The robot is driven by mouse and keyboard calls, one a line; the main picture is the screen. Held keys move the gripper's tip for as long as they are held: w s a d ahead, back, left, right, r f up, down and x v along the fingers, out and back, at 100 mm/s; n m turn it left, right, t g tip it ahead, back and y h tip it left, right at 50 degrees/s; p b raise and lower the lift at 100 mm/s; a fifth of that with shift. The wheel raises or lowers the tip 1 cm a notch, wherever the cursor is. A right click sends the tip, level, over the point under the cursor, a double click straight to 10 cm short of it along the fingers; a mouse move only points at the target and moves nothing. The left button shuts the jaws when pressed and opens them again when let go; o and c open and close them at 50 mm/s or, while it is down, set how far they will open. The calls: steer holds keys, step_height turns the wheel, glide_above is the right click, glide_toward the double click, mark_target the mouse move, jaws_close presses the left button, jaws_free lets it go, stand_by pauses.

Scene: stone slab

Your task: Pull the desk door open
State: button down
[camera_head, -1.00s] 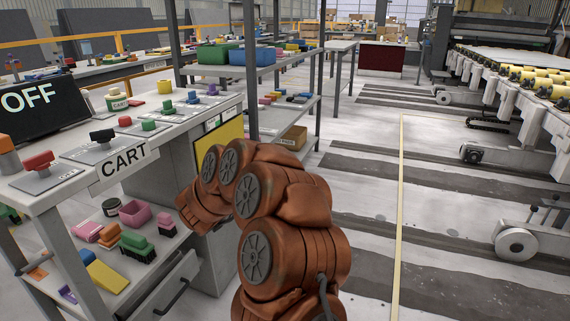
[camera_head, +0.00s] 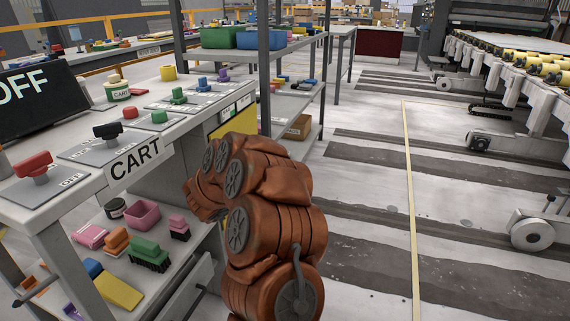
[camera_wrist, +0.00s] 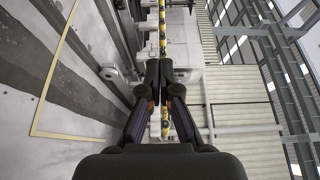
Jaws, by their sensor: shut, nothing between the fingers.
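The grey desk (camera_head: 55,200) with the CART label stands at the left in the head view. My gripper is hidden behind the arm in the head view. In the wrist view my gripper (camera_wrist: 159,75) is shut and empty, its dark fingers together, pointing away from the desk's handle.
Knobs, including a red one (camera_head: 32,165), stand on the desk top. Brushes and a pink bin (camera_head: 142,213) sit on its shelf. A rack with bins (camera_head: 262,38) stands behind. The floor to the right is free up to the roller machine (camera_head: 520,75).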

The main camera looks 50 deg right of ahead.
steer(key=d+b, duration=0.2)
steer(key=d, duration=1)
steer(key=shift+s+b, duration=0.3)
steer(key=shift+s, duration=0.15)
steer(key=shift+d, duration=0.1)
stand_by(1.0)
